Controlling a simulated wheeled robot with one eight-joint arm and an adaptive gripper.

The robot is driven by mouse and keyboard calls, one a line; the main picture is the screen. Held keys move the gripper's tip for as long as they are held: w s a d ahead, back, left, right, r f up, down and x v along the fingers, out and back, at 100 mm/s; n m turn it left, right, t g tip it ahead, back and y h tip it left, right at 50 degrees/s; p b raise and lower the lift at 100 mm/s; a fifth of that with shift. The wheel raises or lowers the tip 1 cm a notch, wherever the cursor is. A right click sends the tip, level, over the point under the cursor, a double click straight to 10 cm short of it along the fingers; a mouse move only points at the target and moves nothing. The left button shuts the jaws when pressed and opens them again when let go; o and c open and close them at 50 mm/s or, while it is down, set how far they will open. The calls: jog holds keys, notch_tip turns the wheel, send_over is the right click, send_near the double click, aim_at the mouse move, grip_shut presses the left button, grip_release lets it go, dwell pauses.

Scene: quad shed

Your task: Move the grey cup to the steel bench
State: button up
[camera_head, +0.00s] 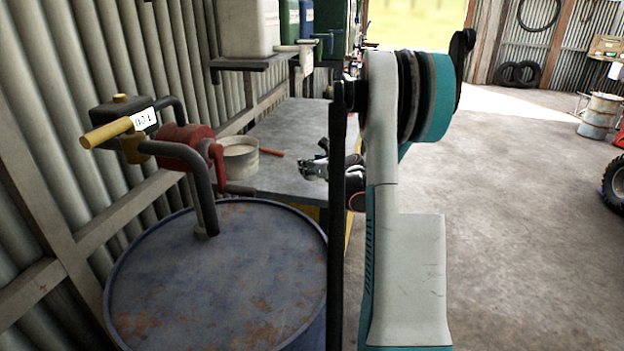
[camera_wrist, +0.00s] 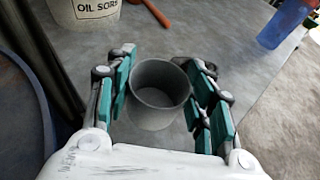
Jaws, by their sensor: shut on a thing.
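The grey cup (camera_wrist: 158,98) is upright between the teal finger pads of my gripper (camera_wrist: 164,85) in the wrist view, and the gripper is shut on it. The cup looks empty. The steel bench (camera_head: 292,118) has a flat grey top, which also shows around and beyond the cup in the wrist view (camera_wrist: 225,52). In the head view my gripper (camera_head: 316,168) is over the bench, partly behind my arm. I cannot make out the cup there, nor tell whether its base touches the bench.
A white oil-sorb bucket (camera_head: 239,160) and a reddish handle (camera_head: 271,152) are on the bench. A blue object (camera_wrist: 286,22) lies near its right edge in the wrist view. A rusty blue drum (camera_head: 215,280) with a red pump (camera_head: 187,140) stands in front. Open floor (camera_head: 530,220) lies right.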

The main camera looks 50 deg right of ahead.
jog(key=shift+f+b, duration=0.75)
jog(key=shift+f, duration=1.35)
jog(key=shift+f, duration=0.1)
jog(key=o, duration=1.1)
jog(key=shift+c, duration=0.2)
jog(key=p+v, duration=0.3)
jog(key=v, duration=0.9)
